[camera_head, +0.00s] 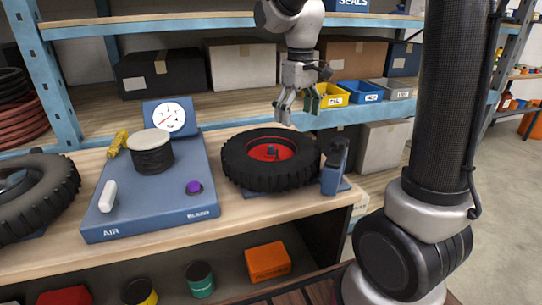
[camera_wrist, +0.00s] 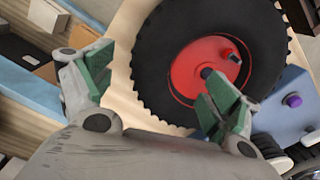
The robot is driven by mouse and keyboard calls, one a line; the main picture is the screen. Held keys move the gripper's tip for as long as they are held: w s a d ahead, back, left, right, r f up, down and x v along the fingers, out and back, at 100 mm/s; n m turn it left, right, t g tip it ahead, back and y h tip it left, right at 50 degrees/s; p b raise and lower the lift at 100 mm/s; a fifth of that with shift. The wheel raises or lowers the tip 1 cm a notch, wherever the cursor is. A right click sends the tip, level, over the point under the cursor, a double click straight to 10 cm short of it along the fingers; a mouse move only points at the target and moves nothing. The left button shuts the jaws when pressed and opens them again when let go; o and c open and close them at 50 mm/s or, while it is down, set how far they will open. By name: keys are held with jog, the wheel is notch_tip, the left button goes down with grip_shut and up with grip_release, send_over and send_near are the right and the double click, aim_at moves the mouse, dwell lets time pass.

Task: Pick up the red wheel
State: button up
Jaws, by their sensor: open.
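The red wheel (camera_head: 268,152) has a red hub and a black knobbly tyre (camera_head: 243,180). It lies flat on the wooden workbench, between the blue air unit and a small blue stand. It also shows in the wrist view (camera_wrist: 184,72), with a bolt on its hub. My gripper (camera_head: 297,107) is open and empty, above and behind the wheel's right side in the head view. In the wrist view my gripper's green-padded fingers (camera_wrist: 155,100) are spread. The right finger overlaps the hub and tyre in the picture; whether it touches cannot be told.
The blue air unit (camera_head: 102,225) with a gauge stands left of the wheel. The blue stand (camera_head: 334,166) is close on its right. Another tyre (camera_head: 60,190) lies at far left. Shelves with boxes and a yellow bin (camera_head: 332,95) are behind. Little bench room is free.

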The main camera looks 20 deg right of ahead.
aim_at(296, 133)
jog(key=f, duration=0.3)
jog(key=w+f, duration=0.1)
jog(key=f, duration=0.1)
jog(key=shift+d, duration=0.2)
jog(key=shift+f, duration=0.55)
jog(key=c, duration=1.6)
notch_tip(296, 133, up, 10)
jog(key=shift+s+a+r, duration=0.1)
